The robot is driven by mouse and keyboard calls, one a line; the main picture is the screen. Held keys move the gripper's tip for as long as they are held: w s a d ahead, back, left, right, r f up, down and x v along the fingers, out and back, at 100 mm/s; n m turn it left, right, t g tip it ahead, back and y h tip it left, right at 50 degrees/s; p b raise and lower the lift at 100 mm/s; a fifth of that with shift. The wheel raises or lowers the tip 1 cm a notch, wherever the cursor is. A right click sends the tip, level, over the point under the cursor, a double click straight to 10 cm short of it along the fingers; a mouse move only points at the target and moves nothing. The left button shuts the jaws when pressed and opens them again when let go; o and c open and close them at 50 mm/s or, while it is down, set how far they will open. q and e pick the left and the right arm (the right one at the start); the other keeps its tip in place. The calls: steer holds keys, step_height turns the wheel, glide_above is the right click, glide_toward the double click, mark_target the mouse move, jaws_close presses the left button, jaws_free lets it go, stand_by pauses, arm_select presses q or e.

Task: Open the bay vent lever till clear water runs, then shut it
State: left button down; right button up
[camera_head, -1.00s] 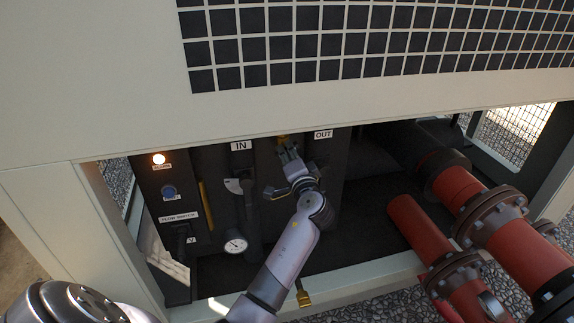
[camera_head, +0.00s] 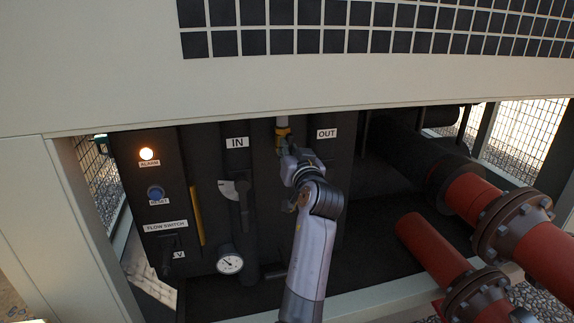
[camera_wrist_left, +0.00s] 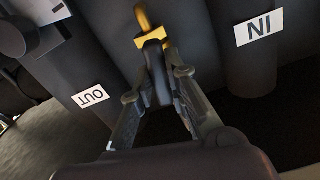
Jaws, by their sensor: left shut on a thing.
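The vent valve shows as a brass body (camera_head: 283,134) below the grille panel, between the IN and OUT labels, on a short pale pipe. In the left wrist view its yellow brass body (camera_wrist_left: 150,42) carries a short dark lever (camera_wrist_left: 155,68) pointing toward the camera. My left gripper (camera_head: 298,165) is just below the brass body. In the left wrist view the left gripper (camera_wrist_left: 157,86) has its two fingers either side of the dark lever, shut on it. No running water shows. The valve's outlet cannot be made out. My right gripper is out of view.
A panel at left has a lit alarm lamp (camera_head: 146,153) and a blue button (camera_head: 155,193). Red flanged pipes (camera_head: 437,250) fill the right side. The cabinet's upper edge overhangs the bay.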

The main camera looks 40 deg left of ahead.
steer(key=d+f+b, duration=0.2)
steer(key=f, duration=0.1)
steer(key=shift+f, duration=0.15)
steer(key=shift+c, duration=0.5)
arm_select(q)
steer(key=shift+a+f+n, duration=0.1)
steer(key=shift+a+n, duration=0.05)
steer(key=shift+n, duration=0.95)
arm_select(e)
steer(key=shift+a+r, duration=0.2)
arm_select(q)
steer(key=shift+s, duration=0.1)
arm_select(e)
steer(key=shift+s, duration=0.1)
arm_select(q)
steer(key=m+p, duration=1.8)
steer(key=p, duration=0.2)
steer(key=c, duration=1.5)
jaws_free()
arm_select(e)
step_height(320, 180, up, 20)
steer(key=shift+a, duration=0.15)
arm_select(q)
steer(key=shift+o, duration=0.2)
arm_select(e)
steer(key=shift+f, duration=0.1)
